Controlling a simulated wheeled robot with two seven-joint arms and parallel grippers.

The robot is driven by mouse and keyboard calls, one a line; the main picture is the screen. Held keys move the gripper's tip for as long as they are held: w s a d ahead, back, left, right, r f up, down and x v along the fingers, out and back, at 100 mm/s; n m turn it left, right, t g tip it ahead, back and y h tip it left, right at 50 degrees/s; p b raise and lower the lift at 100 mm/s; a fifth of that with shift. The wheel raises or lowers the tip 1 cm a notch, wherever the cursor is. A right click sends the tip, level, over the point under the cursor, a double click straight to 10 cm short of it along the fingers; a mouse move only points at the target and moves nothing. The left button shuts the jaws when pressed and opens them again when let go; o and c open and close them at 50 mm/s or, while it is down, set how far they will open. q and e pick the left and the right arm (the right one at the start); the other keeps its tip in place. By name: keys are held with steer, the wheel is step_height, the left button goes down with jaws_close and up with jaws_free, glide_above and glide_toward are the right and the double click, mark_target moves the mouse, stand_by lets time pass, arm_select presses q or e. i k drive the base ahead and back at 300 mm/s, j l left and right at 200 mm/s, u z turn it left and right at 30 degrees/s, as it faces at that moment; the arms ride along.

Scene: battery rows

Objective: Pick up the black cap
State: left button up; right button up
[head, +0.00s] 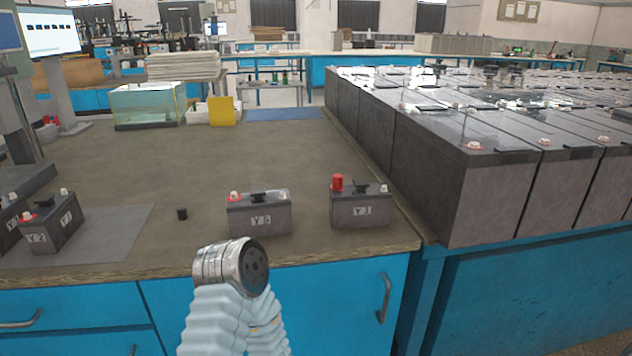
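The small black cap (182,214) stands on the brown bench top, left of the middle battery and right of the grey mat. Nothing touches it. A link of one of my arms, with a white ribbed sleeve and a round metal joint, rises from the bottom edge in front of the bench. No gripper fingers show, so neither gripper can be placed relative to the cap.
A middle battery (260,215) and the battery marked Y1 (361,207), with a red cap (337,183), stand near the front edge. Battery Y2 (50,223) is on the grey mat (110,232). Battery rows (455,190) fill the right. Bench behind the cap is clear.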

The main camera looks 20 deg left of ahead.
mark_target(182, 212)
steer(key=u, duration=0.4)
steer(key=j+u, duration=0.1)
steer(key=u, duration=0.65)
steer(key=i+u, duration=0.1)
steer(key=u, duration=0.3)
steer(key=z, duration=0.35)
